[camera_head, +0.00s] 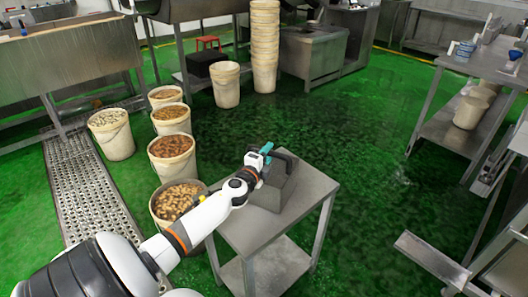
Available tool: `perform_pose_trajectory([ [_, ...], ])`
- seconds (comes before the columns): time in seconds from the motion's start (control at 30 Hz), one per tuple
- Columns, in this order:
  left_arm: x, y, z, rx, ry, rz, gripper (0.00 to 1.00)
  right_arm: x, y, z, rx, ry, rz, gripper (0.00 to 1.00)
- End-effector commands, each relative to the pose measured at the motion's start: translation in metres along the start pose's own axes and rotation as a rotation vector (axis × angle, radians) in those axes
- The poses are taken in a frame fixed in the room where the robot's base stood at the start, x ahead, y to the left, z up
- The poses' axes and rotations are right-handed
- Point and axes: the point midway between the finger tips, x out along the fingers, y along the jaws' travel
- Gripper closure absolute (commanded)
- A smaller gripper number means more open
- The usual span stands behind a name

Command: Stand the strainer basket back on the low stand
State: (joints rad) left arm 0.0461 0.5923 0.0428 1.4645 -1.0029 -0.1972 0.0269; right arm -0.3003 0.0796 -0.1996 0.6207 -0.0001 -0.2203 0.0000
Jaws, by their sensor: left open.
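A dark grey strainer basket (272,194) with a dark raised handle is on the top of the low metal stand (313,190). My left arm reaches in from the lower left, and my left gripper (264,154) is at the basket's handle at its upper left side. The gripper is open; the fingers are small here, and I cannot tell whether they touch the handle. The arm and gripper hide part of the basket's left side. My right gripper is not in view.
Several white buckets of food pieces (173,158) stand left of the stand, the nearest close beside it. A metal floor grate (90,200) runs further left. A tall stack of buckets (264,50) stands behind. Wet green floor (350,130) is clear to the right, before a steel table (450,130).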

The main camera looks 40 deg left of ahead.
Motion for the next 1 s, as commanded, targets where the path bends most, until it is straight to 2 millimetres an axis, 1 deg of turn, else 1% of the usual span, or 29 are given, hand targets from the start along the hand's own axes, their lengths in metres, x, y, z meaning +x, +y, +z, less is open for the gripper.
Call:
perform_pose_trajectory([
  [0.03, 0.0, 0.005, 0.0, 0.001, 0.0, 0.0, 0.59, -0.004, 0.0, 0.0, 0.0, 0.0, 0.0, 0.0],
  [0.17, -0.017, 0.001, 0.0, 0.001, -0.001, -0.002, 0.59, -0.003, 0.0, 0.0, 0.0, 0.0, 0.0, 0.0],
  [0.4, -0.069, 0.0, 0.0, 0.0, -0.001, -0.003, 0.59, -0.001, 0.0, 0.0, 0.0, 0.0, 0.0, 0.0],
  [0.5, -0.089, 0.0, 0.0, -0.001, 0.0, -0.003, 0.59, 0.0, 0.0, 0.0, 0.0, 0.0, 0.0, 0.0],
  [0.6, -0.104, 0.0, 0.0, -0.001, 0.0, -0.002, 0.59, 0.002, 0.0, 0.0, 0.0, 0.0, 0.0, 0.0],
  [0.77, -0.118, 0.001, 0.0, 0.0, 0.001, -0.001, 0.59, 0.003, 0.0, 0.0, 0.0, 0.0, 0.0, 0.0],
  [1.0, -0.12, 0.002, 0.0, 0.0, 0.0, 0.001, 0.59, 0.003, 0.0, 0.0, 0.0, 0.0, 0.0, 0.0],
])
